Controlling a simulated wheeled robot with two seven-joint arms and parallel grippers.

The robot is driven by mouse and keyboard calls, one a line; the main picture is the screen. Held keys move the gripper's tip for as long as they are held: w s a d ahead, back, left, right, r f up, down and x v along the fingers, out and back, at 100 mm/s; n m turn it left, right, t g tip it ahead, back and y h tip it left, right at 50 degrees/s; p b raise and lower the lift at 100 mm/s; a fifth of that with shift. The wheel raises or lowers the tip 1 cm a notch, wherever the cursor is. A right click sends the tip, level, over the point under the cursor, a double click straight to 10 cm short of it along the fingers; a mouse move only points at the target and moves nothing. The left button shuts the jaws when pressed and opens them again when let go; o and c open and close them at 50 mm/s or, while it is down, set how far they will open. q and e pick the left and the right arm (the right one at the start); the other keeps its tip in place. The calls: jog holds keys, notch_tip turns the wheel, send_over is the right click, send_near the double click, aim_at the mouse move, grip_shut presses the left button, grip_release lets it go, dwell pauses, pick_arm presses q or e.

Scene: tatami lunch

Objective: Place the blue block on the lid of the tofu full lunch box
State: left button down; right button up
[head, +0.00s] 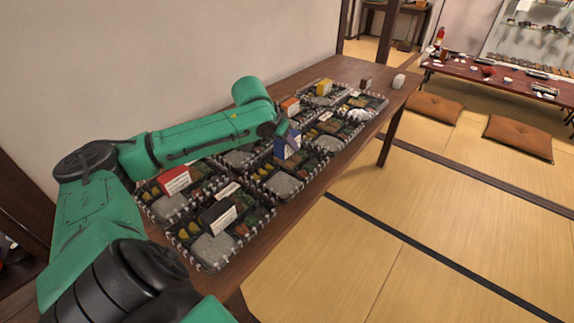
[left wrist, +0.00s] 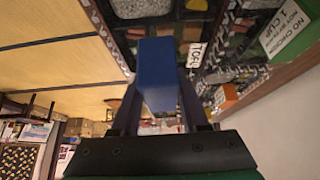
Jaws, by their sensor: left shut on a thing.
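The blue block (head: 287,147) is in my left gripper (head: 281,129), above the middle of the rows of lunch boxes. In the left wrist view the blue block (left wrist: 156,72) stands between the two dark fingers, which are shut on it. Beside it is a white label (left wrist: 195,55) that seems to read TOFU, partly hidden. The box under the block is mostly covered by block and gripper, so I cannot tell whether they touch. My right gripper is not in view.
Several black lunch boxes with checkered rims, such as the near one (head: 207,262), crowd the wooden table (head: 350,67). Red (head: 174,180), black (head: 217,215), orange (head: 290,106) and yellow (head: 323,88) blocks stand on others. A wall runs behind.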

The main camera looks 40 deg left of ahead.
aim_at(287, 168)
pick_arm(q)
notch_tip(287, 168, down, 6)
jog(key=shift+f+b, duration=0.2)
jog(key=shift+b, duration=0.1)
jog(key=shift+c, duration=2.1)
grip_release()
jog(key=shift+r, duration=0.15)
jog(key=shift+s+a+r, duration=0.15)
jog(key=shift+s+r, duration=0.2)
jog(key=shift+r, duration=0.15)
jog(key=p+v, duration=0.3)
jog(key=v, duration=0.7)
jog(key=shift+r, duration=0.2)
jog(key=shift+s+d+r, duration=0.15)
jog(key=shift+s+d, duration=0.05)
jog(key=shift+s, duration=0.05)
jog(key=shift+w, duration=0.1)
